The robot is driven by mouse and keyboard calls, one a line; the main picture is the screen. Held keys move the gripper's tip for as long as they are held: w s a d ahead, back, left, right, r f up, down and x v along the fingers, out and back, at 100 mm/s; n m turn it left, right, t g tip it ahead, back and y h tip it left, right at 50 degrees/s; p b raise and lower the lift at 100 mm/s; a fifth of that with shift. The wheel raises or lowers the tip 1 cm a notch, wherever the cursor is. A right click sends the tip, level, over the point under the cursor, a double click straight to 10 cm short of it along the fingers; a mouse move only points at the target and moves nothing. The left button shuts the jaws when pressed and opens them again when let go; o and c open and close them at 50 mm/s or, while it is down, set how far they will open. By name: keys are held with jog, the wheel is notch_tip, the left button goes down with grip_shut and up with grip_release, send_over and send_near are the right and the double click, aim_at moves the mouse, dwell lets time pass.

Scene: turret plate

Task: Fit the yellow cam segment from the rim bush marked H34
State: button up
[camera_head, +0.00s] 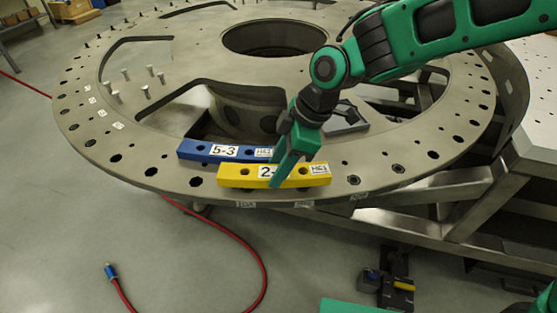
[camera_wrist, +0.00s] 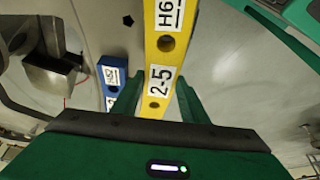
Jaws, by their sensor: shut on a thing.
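The yellow cam segment (camera_head: 234,178) is a bar with holes, lying along the near rim of the turret plate (camera_head: 130,165). Its middle label begins "2-" in the head view and reads 2-5 in the wrist view (camera_wrist: 167,43); an H label sits at one end. My gripper (camera_head: 281,174) is shut on it, one green finger on each side. I cannot tell whether it touches the rim or hangs just above it. Small rim tags show below it, too small to read, so I cannot make out H34.
A blue segment (camera_head: 196,150) marked 5-3 lies just behind the yellow one, very close to it; its end also shows in the wrist view (camera_wrist: 112,90). Upright pins (camera_head: 146,92) stand on the plate at left. A red hose (camera_head: 240,243) lies on the floor.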

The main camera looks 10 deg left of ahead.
jog(key=shift+f, duration=1.15)
jog(key=o, duration=1.4)
jog(key=v, duration=1)
jog(key=shift+w+d+r, duration=0.1)
jog(key=shift+d+r, duration=0.1)
jog(key=shift+r, duration=0.05)
